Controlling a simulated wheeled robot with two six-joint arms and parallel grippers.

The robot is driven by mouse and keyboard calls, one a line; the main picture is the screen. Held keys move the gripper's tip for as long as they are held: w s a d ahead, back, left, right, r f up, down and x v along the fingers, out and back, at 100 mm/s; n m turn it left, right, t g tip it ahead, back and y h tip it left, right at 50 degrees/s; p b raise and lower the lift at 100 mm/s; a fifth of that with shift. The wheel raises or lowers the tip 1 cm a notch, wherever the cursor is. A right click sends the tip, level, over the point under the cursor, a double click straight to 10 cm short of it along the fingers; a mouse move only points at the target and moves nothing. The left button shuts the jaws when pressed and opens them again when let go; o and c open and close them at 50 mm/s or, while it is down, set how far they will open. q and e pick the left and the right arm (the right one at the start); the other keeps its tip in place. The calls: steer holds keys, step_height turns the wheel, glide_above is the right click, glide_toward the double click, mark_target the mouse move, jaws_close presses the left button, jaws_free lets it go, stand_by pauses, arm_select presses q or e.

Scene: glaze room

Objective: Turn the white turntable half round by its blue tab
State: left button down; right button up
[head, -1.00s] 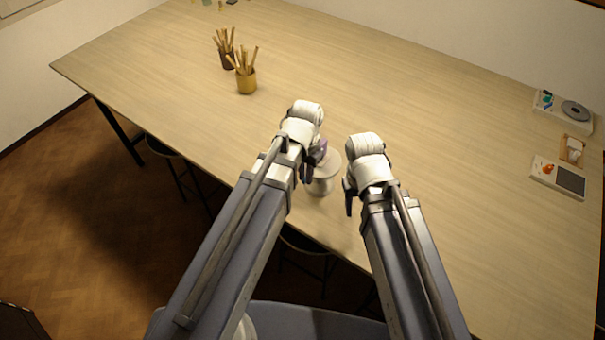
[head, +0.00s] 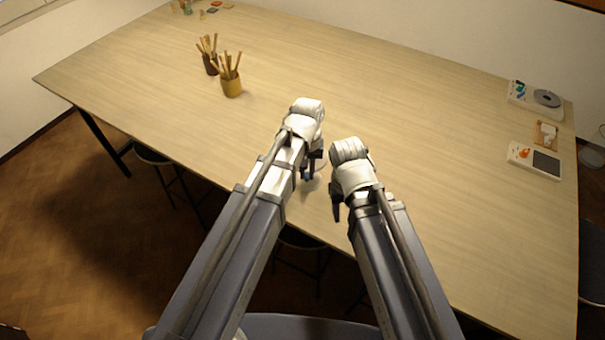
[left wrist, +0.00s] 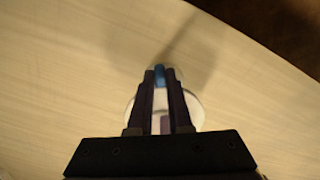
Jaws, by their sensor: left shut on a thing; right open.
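The white turntable (left wrist: 194,106) lies under my left gripper in the left wrist view, its round rim showing on both sides of the fingers. Its blue tab (left wrist: 160,76) is between the two fingertips, and my left gripper (left wrist: 160,80) is shut on it. A small pale lilac patch (left wrist: 165,124) shows between the fingers nearer the palm. In the head view my left gripper (head: 312,165) covers most of the turntable near the table's front edge. My right gripper (head: 337,203) is open and empty, to the right of the turntable and apart from it.
The long wooden table (head: 430,150) is mostly clear. White trays (head: 520,97) (head: 517,152) with small items lie at the right end. Stools stand below the front edge.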

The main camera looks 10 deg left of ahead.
arm_select(q)
steer(key=w+d+n, duration=0.4)
steer(key=d+n, duration=0.2)
steer(key=n, duration=0.6)
steer(key=shift+w+d+n, duration=0.3)
steer(key=shift+w, duration=0.1)
stand_by(0.7)
steer(key=shift+w, duration=0.1)
stand_by(0.3)
stand_by(0.4)
steer(key=c, duration=0.8)
jaws_free()
steer(key=shift+c, duration=0.2)
